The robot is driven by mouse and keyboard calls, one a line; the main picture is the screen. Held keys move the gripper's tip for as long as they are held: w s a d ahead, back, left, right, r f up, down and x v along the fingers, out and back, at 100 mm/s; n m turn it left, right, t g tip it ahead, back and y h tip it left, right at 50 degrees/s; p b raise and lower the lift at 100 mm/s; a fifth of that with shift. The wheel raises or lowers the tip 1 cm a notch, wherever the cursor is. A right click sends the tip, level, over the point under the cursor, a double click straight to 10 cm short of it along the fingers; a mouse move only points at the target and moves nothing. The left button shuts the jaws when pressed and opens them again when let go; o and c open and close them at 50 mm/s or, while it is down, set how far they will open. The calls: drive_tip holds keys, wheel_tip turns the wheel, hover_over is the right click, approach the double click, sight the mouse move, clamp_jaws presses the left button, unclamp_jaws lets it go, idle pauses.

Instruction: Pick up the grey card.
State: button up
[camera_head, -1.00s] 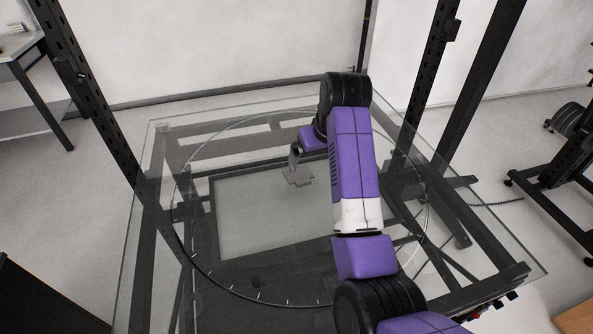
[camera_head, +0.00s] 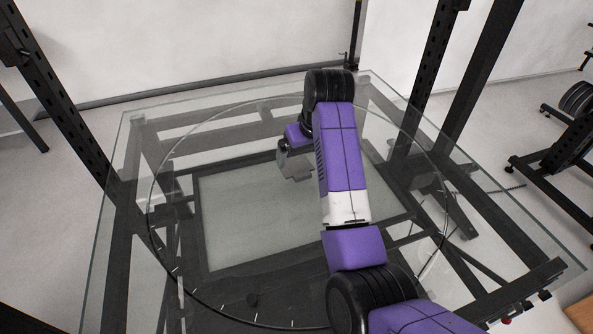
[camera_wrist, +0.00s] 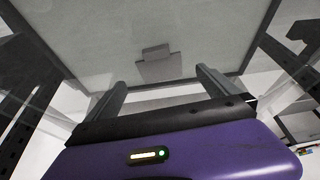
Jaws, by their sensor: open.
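The grey card (camera_head: 298,172) lies on the glass turntable (camera_head: 235,290), left of my purple arm in the head view. My gripper (camera_head: 288,150) is over its far side and hides part of it. In the wrist view the grey card (camera_wrist: 158,70) is a flat piece with a narrower tab at its top edge. My gripper (camera_wrist: 163,86) is open there, one dark finger on each side, with the card ahead between the finger lines. Nothing is held. I cannot tell the exact height of the fingers above the glass.
Dark frame beams and a pale panel (camera_head: 250,220) show through the glass. Black perforated uprights (camera_head: 70,110) stand at the left and right of the table. The glass around the card looks clear.

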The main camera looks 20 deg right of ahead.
sight(298, 168)
drive_tip(key=x, duration=0.6)
drive_tip(key=shift+w+f, duration=0.1)
drive_tip(key=shift+f, duration=0.25)
drive_tip(key=shift+c, duration=0.2)
drive_tip(key=c, duration=1.4)
drive_tip(key=shift+o, duration=0.2)
drive_tip(key=shift+r, duration=0.15)
